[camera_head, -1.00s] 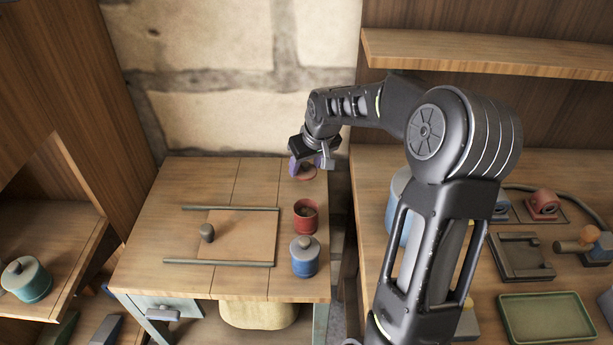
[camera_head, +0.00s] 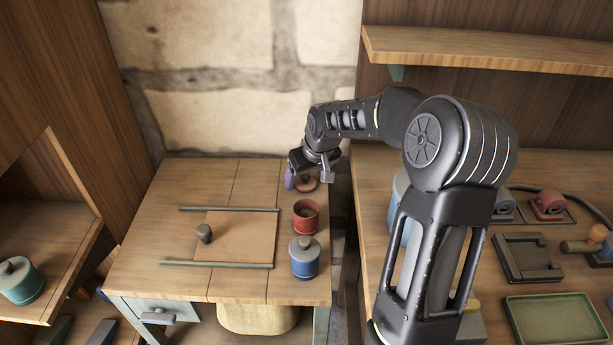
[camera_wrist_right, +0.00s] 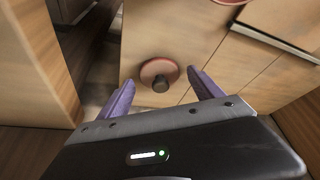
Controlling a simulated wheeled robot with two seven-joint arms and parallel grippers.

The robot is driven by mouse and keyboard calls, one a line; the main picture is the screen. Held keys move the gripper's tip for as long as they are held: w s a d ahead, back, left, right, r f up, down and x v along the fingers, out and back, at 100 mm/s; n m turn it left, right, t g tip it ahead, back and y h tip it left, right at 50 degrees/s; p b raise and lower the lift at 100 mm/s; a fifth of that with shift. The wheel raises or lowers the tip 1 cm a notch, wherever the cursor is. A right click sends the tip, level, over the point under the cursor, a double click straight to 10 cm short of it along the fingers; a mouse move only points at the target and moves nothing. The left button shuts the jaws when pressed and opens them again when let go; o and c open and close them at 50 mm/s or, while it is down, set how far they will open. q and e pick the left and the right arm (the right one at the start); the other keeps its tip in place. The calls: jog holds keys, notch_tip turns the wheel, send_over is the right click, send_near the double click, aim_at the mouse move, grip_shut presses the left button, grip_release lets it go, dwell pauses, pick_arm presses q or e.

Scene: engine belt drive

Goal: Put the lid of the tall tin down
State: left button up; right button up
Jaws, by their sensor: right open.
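The round red lid (camera_head: 307,184) with a dark knob lies at the back right corner of the wooden table. It also shows in the right wrist view (camera_wrist_right: 150,70), knob facing the camera. My right gripper (camera_head: 308,177) is open above the lid. In the right wrist view its purple fingers (camera_wrist_right: 162,80) stand apart on either side of the knob, with gaps. The red tin (camera_head: 305,217) stands open in front of the lid, with a dark inside. My left gripper is not in view.
A blue tin (camera_head: 305,262) with its lid on stands in front of the red tin. A board (camera_head: 240,236) with a knob lies between two rails (camera_head: 228,209) to the left. A teal tin (camera_head: 22,284) sits far left. A green tray (camera_head: 555,318) lies on the right bench.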

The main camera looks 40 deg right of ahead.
jog(key=shift+r, duration=0.1)
jog(key=shift+r+p, duration=0.25)
jog(key=shift+p, duration=0.05)
jog(key=p+v, duration=0.6)
jog(key=v, duration=0.5)
jog(key=shift+s+r, duration=0.2)
jog(key=shift+r, duration=0.05)
dwell(0.3)
